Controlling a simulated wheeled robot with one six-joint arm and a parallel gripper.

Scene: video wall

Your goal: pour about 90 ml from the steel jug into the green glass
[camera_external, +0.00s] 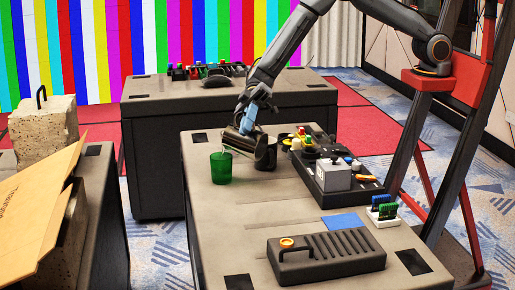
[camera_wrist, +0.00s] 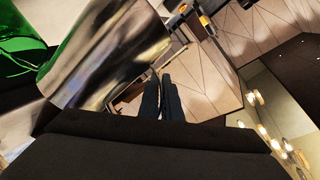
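The steel jug (camera_external: 240,144) is tilted to the left in the external view, its mouth just above and beside the green glass (camera_external: 221,168). The glass stands upright on the grey table. My gripper (camera_external: 248,121) is at the jug's upper right and is shut on the jug. In the wrist view, my fingers (camera_wrist: 161,98) are close together against the shiny jug (camera_wrist: 112,52), and the handle grip is mostly hidden. The green glass (camera_wrist: 28,38) shows at the upper left there. A pale line near the jug's mouth may be liquid or the rim; I cannot tell. The liquid level is not clear.
A black control panel (camera_external: 334,174) lies to the right, and a dark ribbed case (camera_external: 326,256) at the front. The table left of the case is clear. A cardboard flap (camera_external: 38,208) is at the left.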

